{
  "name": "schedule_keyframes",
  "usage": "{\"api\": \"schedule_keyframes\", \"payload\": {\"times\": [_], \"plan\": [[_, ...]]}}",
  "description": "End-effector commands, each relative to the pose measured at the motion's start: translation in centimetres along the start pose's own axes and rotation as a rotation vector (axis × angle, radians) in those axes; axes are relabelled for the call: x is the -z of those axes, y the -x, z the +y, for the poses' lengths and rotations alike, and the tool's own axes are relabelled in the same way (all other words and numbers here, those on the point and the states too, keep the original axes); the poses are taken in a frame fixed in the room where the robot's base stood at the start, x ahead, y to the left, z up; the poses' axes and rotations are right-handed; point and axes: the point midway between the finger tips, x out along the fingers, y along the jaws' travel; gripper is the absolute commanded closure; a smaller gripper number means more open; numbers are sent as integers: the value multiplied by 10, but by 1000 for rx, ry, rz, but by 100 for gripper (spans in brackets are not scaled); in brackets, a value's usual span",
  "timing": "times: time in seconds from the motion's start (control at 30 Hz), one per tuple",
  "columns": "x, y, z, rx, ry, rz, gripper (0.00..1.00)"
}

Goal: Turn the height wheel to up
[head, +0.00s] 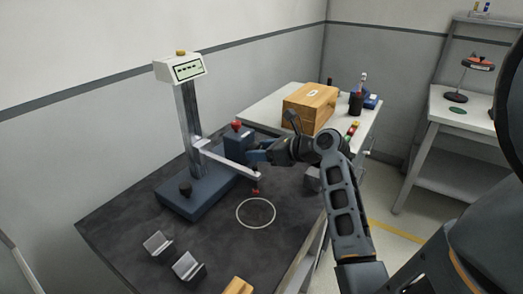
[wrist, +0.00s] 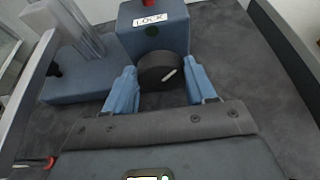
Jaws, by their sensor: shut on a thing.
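The measuring stand has a blue base (head: 205,200), a tall grey column (head: 190,115) and a white display head (head: 180,69). A blue block (head: 236,144) with a red top knob (head: 237,125) stands right of the column; its LOCK label (wrist: 150,19) shows in the wrist view. A round black wheel (wrist: 153,66) with a white line lies in front of this block. My gripper (wrist: 160,72) has its blue fingers on both sides of the wheel, shut on it. The white line tilts up to the right. No "up" mark is legible. In the head view my gripper (head: 258,154) hides the wheel.
A pale arm with a red tip (head: 256,191) reaches over a white ring (head: 256,213) on the dark tabletop. Small grey blocks (head: 187,266) lie near the front. A wooden box (head: 310,106) stands on a white table behind. A shelf unit stands at the right.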

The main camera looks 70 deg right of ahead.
Motion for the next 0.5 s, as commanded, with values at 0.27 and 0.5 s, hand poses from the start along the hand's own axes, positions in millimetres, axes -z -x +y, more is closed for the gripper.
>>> {"api": "schedule_keyframes", "payload": {"times": [0.27,0.5], "plan": [[0,0,1,1,6,1,75],[-2,1,2,29,76,1,75]]}}
